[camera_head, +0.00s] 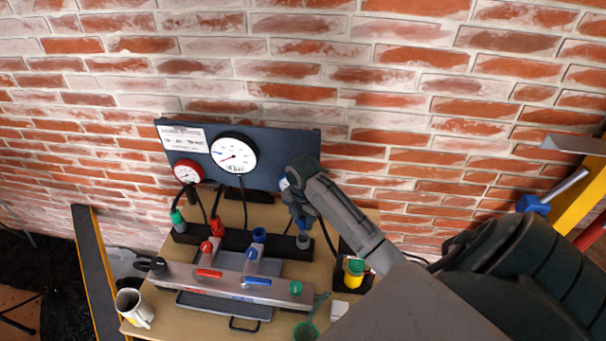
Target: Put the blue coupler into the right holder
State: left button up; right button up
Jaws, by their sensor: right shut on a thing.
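My right gripper (301,212) reaches down from the right, over the right part of the bench, and is shut on the blue coupler (302,224). Only a small blue part of the coupler shows below the fingers. Directly below it is a grey cylindrical holder (304,241) at the right end of the black rail. I cannot tell whether the coupler is just above the holder or partly in it. A green coupler (177,217) and a red coupler (217,227) stand farther left on the rail. My left gripper is not in view.
A grey manifold (222,283) with red and blue levers lies in front of the rail. A gauge panel (262,152) stands behind, partly hidden by my right arm. A white mug (131,306) is front left; a yellow-and-green piece (354,271) is at right.

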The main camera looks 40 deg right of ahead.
aim_at(303, 232)
jog(key=shift+f, duration=0.25)
jog(key=shift+f, duration=0.65)
dwell(0.5)
jog(key=shift+f, duration=0.75)
dwell(0.8)
jog(key=shift+f, duration=0.5)
jog(key=shift+f, duration=0.2)
jog(key=shift+f, duration=0.4)
jog(key=shift+f, duration=0.2)
dwell(0.7)
